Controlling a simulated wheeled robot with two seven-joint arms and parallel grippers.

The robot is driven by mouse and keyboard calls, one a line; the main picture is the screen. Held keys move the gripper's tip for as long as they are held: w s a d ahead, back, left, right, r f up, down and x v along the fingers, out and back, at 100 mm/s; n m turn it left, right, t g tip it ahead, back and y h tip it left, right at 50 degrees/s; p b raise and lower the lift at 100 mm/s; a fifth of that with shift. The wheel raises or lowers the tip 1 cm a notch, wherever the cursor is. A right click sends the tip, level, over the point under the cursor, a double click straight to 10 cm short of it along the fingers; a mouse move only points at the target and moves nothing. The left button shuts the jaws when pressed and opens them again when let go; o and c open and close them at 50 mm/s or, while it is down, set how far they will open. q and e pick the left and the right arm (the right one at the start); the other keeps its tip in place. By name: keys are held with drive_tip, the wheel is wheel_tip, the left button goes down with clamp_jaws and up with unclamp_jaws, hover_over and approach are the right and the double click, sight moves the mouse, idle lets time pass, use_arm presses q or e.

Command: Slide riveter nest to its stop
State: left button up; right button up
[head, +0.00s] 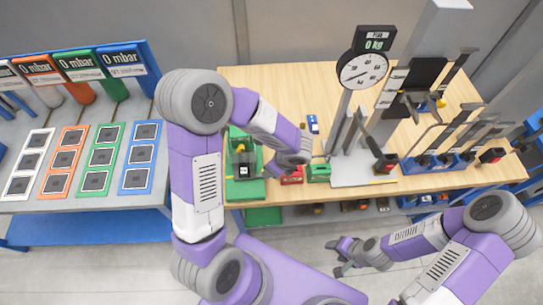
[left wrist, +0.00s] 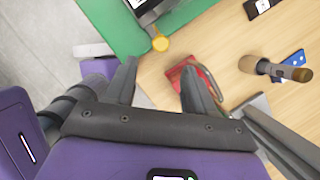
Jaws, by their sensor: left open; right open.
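I cannot tell for certain which part is the riveter nest. My left gripper (left wrist: 160,68) is open above the bench, near the red block (left wrist: 190,72), which its right finger partly hides. My right gripper (head: 338,257) is open and empty, in front of the bench.
A press-like stand with a dial gauge (head: 363,70) rises from a grey plate (head: 350,177). Levered tools and a blue rack (head: 460,163) stand on the right. A side table (head: 75,200) holds coloured strips. A wooden-handled tool (left wrist: 275,68) stands right of my left gripper.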

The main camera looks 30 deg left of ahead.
sight(251, 164)
use_arm(q)
drive_tip(key=x, duration=0.4)
drive_tip(key=b+x, duration=0.1)
drive_tip(key=x, duration=0.2)
drive_tip(key=shift+w+a, duration=0.1)
drive_tip(key=shift+a, duration=0.2)
drive_tip(key=shift+c, duration=0.4)
clamp_jaws()
